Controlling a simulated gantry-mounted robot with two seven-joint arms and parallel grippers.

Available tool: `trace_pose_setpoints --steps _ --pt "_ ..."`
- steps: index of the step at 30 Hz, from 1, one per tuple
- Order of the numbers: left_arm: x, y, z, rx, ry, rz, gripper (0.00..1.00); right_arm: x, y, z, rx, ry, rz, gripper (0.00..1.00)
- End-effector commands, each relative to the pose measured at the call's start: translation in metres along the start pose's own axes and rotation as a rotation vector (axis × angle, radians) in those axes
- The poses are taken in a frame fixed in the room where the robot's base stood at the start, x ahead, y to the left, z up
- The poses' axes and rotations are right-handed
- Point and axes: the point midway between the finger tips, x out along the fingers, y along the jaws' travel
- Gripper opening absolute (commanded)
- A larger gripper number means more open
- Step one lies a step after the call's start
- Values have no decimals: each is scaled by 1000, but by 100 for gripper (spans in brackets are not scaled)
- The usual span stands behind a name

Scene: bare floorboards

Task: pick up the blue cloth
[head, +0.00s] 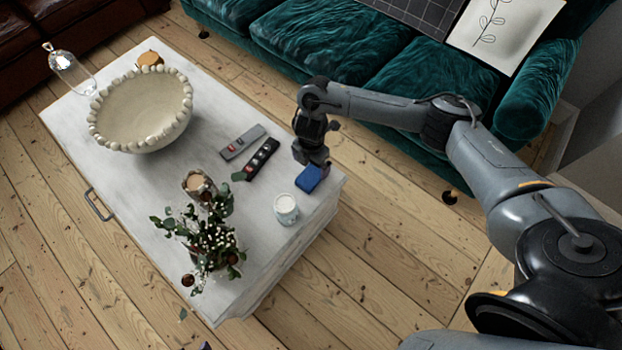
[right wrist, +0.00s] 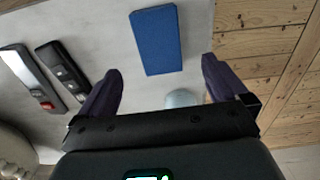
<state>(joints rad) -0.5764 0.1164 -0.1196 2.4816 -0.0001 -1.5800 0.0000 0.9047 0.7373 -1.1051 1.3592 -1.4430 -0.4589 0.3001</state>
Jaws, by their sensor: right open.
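The blue cloth (head: 308,179) is a small folded block lying flat on the pale table near its right edge. In the right wrist view the cloth (right wrist: 157,40) lies beyond the fingertips, roughly midway between them. My right gripper (head: 312,162) is above the table beside the cloth, at its upper side in the head view. In the right wrist view my right gripper (right wrist: 161,78) is open, its two dark fingers wide apart with nothing between them. My left gripper is not in the head view.
The pale table (head: 90,160) also holds two remotes (head: 262,159), a white candle (head: 286,209) near the cloth, a potted plant (head: 205,240), a beaded bowl (head: 140,108) and a glass dome (head: 72,72). A teal sofa (head: 330,45) stands behind. Bare floorboards (head: 380,270) lie right of the table.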

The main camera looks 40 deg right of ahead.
Motion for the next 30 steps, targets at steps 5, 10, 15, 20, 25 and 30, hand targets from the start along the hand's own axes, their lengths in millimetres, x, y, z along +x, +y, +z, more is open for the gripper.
trace_pose_setpoints --steps 5,10,15,20,25,30 --pt "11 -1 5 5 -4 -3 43 20 0 0 0 -1 -1 100" --pt "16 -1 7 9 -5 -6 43 28 0 1 0 -1 -1 100" --pt "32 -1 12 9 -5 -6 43 49 1 2 1 -1 -1 100" --pt "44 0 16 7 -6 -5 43 68 1 3 1 -1 -1 100" --pt "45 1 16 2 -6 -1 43 73 1 3 0 -1 1 100" --pt "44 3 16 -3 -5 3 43 72 1 3 0 -1 0 98"
